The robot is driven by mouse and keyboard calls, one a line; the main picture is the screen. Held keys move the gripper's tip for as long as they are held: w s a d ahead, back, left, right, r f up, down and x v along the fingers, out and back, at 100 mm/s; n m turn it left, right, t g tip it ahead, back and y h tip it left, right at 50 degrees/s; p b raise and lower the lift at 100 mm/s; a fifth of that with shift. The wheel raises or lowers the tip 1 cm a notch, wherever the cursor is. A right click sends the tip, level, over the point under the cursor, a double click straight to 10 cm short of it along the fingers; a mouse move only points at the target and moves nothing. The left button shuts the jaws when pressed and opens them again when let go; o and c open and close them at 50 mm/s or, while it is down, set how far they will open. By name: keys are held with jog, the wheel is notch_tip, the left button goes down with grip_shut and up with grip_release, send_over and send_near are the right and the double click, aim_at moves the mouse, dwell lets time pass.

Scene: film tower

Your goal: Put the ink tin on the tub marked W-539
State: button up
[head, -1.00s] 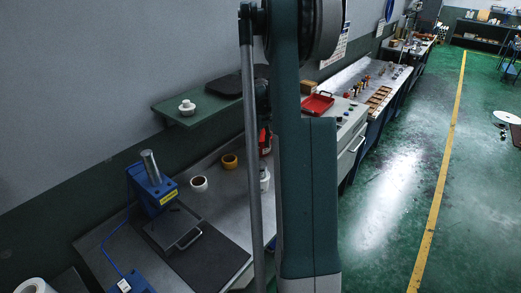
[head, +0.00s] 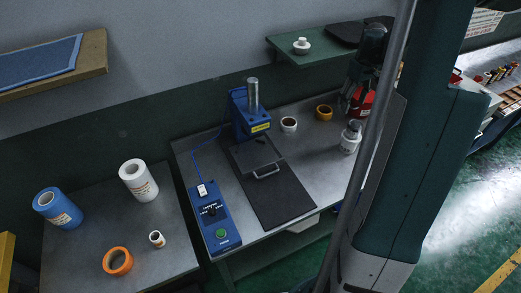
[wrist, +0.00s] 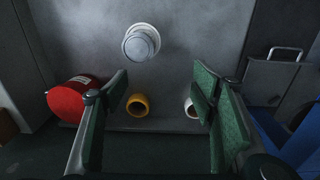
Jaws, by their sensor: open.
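No marking W-539 is legible, and I cannot tell for sure which object is the ink tin or the tub. A red can-like container (head: 361,101) with a pale label stands at the back right of the bench; it shows at the left of the wrist view (wrist: 75,100). A white round lidded container (head: 350,138) stands in front of it, and shows at top centre of the wrist view (wrist: 142,44). My gripper (wrist: 160,80) is open and empty above the bench, its green fingers wide apart. In the head view my arm partly hides the red container.
On the bench are an orange ring (head: 324,113), a white ring (head: 289,124), a blue press (head: 241,124) and a blue control box (head: 214,220). A left table (head: 100,215) holds several rolls. A green shelf (head: 318,58) overhangs the back right.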

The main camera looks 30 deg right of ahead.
jog(key=s+a+r+t, duration=0.1)
jog(key=a+r, duration=0.4)
jog(key=a, duration=0.5)
jog(key=s+a+r+t+h, duration=0.1)
jog(key=a+r, duration=0.3)
jog(key=a, duration=0.6)
jog(key=s+a+r+t, duration=0.1)
jog(key=a+r, duration=0.4)
jog(key=a, duration=0.5)
jog(key=s+a+t, duration=0.2)
jog(key=s+a, duration=0.6)
jog(key=a, duration=0.3)
jog(key=s+a+t+y, duration=0.1)
jog(key=s+a, duration=0.6)
jog(key=a, duration=0.5)
jog(key=shift+s+a+f+t, duration=0.25)
jog(key=shift+s+a+t, duration=0.05)
jog(key=shift+s+t, duration=0.1)
